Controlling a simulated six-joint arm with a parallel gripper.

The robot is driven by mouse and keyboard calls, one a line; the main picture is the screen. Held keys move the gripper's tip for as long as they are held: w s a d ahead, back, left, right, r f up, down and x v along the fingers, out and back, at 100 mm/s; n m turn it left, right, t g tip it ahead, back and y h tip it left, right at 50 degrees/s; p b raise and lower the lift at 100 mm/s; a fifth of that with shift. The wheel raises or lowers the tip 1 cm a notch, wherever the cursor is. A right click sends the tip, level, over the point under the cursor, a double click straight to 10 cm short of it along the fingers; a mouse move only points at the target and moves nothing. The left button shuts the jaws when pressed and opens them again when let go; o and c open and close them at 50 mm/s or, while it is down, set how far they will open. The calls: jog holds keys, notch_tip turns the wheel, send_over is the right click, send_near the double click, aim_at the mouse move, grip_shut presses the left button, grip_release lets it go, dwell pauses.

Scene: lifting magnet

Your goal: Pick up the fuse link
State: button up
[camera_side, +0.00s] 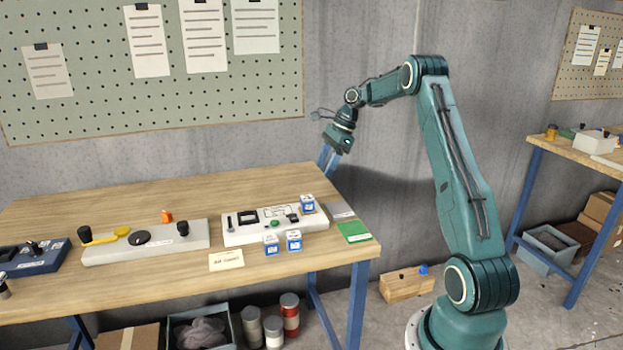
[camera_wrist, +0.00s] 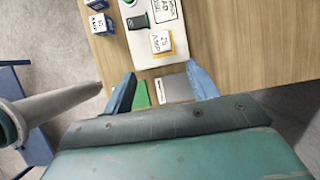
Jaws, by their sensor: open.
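Several small blue-and-white blocks with amp labels are the likeliest fuse links; I cannot tell which one is meant. One block (camera_side: 308,204) sits on the right end of the white panel (camera_side: 232,236); in the wrist view it (camera_wrist: 160,42) reads "25 AMP" and shows a yellow edge. Two more blocks, a left one (camera_side: 271,244) and a right one (camera_side: 294,240), stand on the bench in front of the panel. The right one also shows in the wrist view (camera_wrist: 98,22). My gripper (camera_side: 328,166) is open and empty above the bench's back right, apart from every block; its blue fingers (camera_wrist: 161,88) frame the wrist view.
A green card (camera_side: 355,231) and a grey plate (camera_side: 341,211) lie right of the panel. A grey switch base (camera_side: 105,253) with a yellow handle and a dark blue unit (camera_side: 30,258) stand left. A paper note (camera_side: 226,260) lies in front. The bench's back strip is clear.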

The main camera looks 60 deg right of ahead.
aim_at(309, 197)
jog(key=x, duration=0.7)
jog(key=shift+w+a+f, duration=0.1)
jog(key=shift+f, duration=0.3)
jog(key=shift+w+a+f, duration=0.1)
jog(key=shift+x, duration=2.5)
jog(key=shift+w, duration=0.15)
jog(key=shift+c, duration=0.2)
jog(key=c, duration=1.2)
jog(key=shift+o, duration=0.2)
notch_tip(309, 197, up, 20)
